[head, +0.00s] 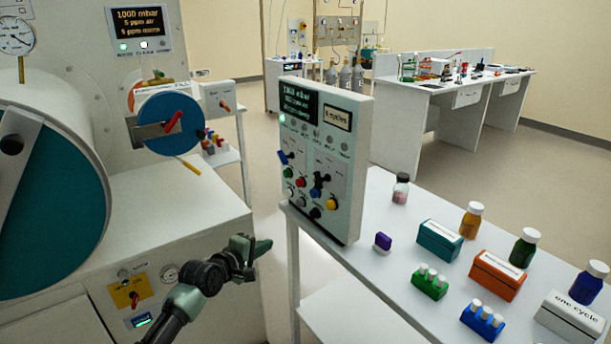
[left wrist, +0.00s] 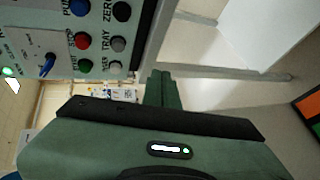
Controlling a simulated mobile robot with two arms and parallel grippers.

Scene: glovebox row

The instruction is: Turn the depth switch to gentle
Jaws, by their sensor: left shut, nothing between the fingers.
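A white upright control panel (head: 325,155) stands on the left end of the white table. It carries two rotary switches: an upper left one with a blue knob (head: 284,157) and a lower right dark one (head: 320,183). Their labels are too small to read, so I cannot tell which is the depth switch or its setting. My left gripper (head: 258,247) is shut and empty, left of the panel and below its switches, not touching it. In the left wrist view, its fingers (left wrist: 163,90) point past the panel's edge; a blue switch knob (left wrist: 47,66) shows at left. My right gripper is not in view.
Coloured push buttons (head: 301,182) sit close around the switches. Bottles, a purple-capped item (head: 382,242), boxes and vial racks (head: 430,283) stand on the table (head: 350,262) right of the panel. The glovebox (head: 190,215) with a yellow switch plate (head: 130,293) is at left.

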